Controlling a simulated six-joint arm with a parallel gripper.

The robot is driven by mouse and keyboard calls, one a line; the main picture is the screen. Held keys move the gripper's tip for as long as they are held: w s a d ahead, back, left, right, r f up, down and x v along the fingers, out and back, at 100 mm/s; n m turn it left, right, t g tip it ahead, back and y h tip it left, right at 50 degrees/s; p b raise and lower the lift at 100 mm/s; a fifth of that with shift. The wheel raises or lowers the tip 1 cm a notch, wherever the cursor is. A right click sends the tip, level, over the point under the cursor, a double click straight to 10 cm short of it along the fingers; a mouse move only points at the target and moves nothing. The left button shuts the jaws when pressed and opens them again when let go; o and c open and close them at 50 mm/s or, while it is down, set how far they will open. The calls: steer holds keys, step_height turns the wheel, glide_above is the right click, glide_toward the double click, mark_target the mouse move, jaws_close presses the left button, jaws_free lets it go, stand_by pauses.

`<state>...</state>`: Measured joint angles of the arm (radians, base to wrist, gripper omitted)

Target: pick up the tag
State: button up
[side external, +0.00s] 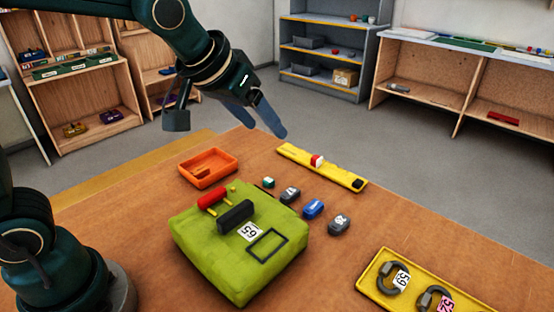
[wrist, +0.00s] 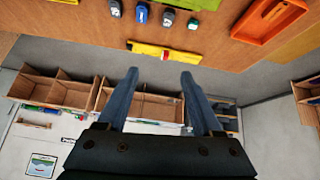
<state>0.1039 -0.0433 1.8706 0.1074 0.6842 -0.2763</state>
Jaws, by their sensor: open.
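My gripper (side external: 268,130) is open and empty, held above the far edge of the table; its two blue-grey fingers also show in the wrist view (wrist: 160,73). A white label marked 65 (side external: 250,231) lies on top of a green bag (side external: 215,272), inside a group with a dark grey block (side external: 235,216) and a red cylinder (side external: 211,197). Other labels, a white 59 (side external: 401,280) and a pink one (side external: 445,303), sit on dark rings in a yellow tray (side external: 365,285). I cannot tell which label is the tag. My gripper is apart from all of them.
A yellow strip (side external: 335,173) bearing a red-and-white piece (side external: 316,161) lies near the far edge. Several small pieces, one blue (side external: 313,208), stand between it and the bag. An orange tray (side external: 184,168) is at left. Shelves stand beyond; the table's right middle is clear.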

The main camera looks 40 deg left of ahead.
steer(key=w+d+f, duration=0.3)
steer(key=w+f, duration=0.3)
steer(key=m+g, duration=0.1)
steer(key=g, duration=0.2)
glide_above(313, 206)
steer(key=s, duration=0.3)
step_height(313, 206, down, 9)
steer(key=shift+w+f, duration=0.1)
steer(key=shift+x, duration=2.4)
steer(key=shift+w, duration=0.1)
jaws_close()
